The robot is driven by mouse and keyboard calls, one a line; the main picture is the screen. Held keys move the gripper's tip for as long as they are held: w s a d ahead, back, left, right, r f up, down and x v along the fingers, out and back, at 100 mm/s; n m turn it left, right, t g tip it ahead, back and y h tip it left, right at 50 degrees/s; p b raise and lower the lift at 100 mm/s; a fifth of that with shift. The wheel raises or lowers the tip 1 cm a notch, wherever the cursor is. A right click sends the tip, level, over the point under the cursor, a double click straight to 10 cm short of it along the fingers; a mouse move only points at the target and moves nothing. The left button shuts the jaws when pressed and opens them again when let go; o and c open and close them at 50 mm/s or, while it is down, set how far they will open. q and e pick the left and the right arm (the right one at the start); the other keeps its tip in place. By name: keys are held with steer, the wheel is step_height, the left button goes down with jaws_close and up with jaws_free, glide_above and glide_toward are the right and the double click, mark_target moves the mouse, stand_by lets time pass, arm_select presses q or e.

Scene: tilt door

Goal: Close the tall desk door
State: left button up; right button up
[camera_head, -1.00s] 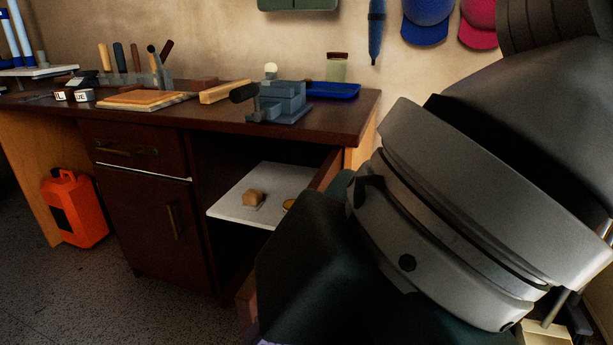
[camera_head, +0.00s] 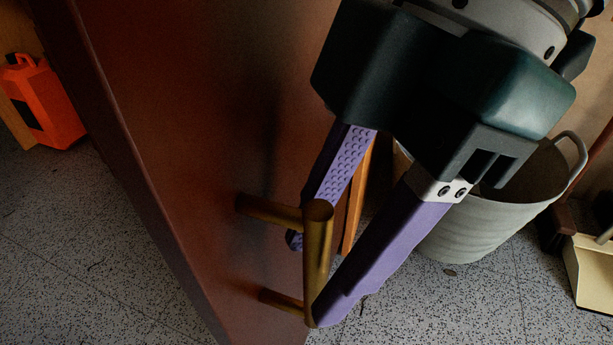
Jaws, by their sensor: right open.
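The tall desk door (camera_head: 190,130) is a dark red-brown panel that fills the left and middle of the view. It stands swung open, its near edge running down to the floor. A brass bar handle (camera_head: 317,255) on two posts sticks out from its face. My right gripper (camera_head: 305,283) comes down from the upper right with two purple fingers spread apart. One finger is behind the handle bar, close to the door face, and the other is on its right side. The bar lies between them; whether either finger touches it I cannot tell. My left gripper is out of view.
A grey metal bucket (camera_head: 470,228) stands on the speckled floor (camera_head: 420,310) to the right of the gripper. A cream dustpan (camera_head: 592,270) is at the right edge. An orange jerrycan (camera_head: 45,105) stands at the far left.

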mark_target(307, 322)
steer(key=b+x, duration=0.1)
steer(key=x, duration=0.2)
steer(key=shift+w+f, duration=0.1)
steer(key=shift+f, duration=0.1)
arm_select(q)
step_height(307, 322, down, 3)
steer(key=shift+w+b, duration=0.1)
steer(key=shift+b, duration=0.4)
arm_select(e)
steer(key=shift+a+f, duration=0.3)
steer(key=shift+f, duration=0.15)
jaws_close()
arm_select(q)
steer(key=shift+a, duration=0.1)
